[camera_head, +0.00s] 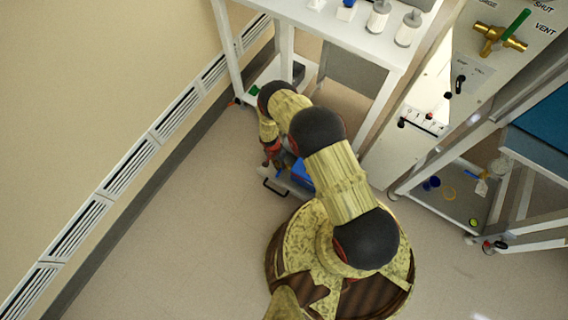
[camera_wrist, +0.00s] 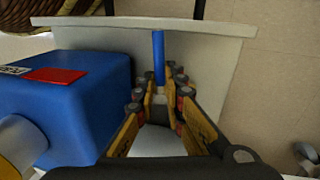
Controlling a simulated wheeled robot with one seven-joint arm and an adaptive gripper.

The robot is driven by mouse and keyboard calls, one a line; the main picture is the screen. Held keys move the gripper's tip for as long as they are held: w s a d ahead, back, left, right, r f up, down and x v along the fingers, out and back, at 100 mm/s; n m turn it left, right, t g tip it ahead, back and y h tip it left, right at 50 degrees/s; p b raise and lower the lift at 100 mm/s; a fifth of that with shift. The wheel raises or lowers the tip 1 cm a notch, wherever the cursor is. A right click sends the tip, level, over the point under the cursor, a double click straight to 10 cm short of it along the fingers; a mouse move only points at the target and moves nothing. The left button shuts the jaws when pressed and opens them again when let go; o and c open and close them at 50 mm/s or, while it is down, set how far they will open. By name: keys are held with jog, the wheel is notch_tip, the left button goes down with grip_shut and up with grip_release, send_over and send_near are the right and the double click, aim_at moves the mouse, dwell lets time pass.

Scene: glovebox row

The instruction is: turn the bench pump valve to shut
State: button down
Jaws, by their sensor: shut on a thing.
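In the wrist view my gripper (camera_wrist: 163,100) has its fingers closed around a narrow blue bar (camera_wrist: 158,57), which looks like a lever. The lever's base and any position marks are hidden by the fingers. A blue box-shaped unit (camera_wrist: 75,95) with a red and white label stands close to the left of the fingers. It also shows in the head view (camera_head: 301,175), partly behind my arm. In the head view my gripper (camera_head: 272,160) is low beside the bench and mostly covered by my arm. I cannot read any pump wording.
A brass valve (camera_head: 497,40) with a green handle sits on the upright panel at upper right, near the words SHUT and VENT. A white bench (camera_head: 380,40) stands above my gripper. A white tray with a black handle (camera_head: 274,187) lies under the blue unit. Floor (camera_head: 150,240) at left is clear.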

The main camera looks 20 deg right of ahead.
jog(key=shift+w+a+m+b, duration=0.15)
jog(key=shift+m+b, duration=0.15)
jog(key=shift+m, duration=0.2)
jog(key=c, duration=1.9)
grip_release()
jog(key=r, duration=0.4)
jog(key=w+a+r, duration=0.1)
jog(key=r, duration=0.6)
jog(key=shift+w+a+r, duration=0.2)
jog(key=shift+w+r, duration=0.2)
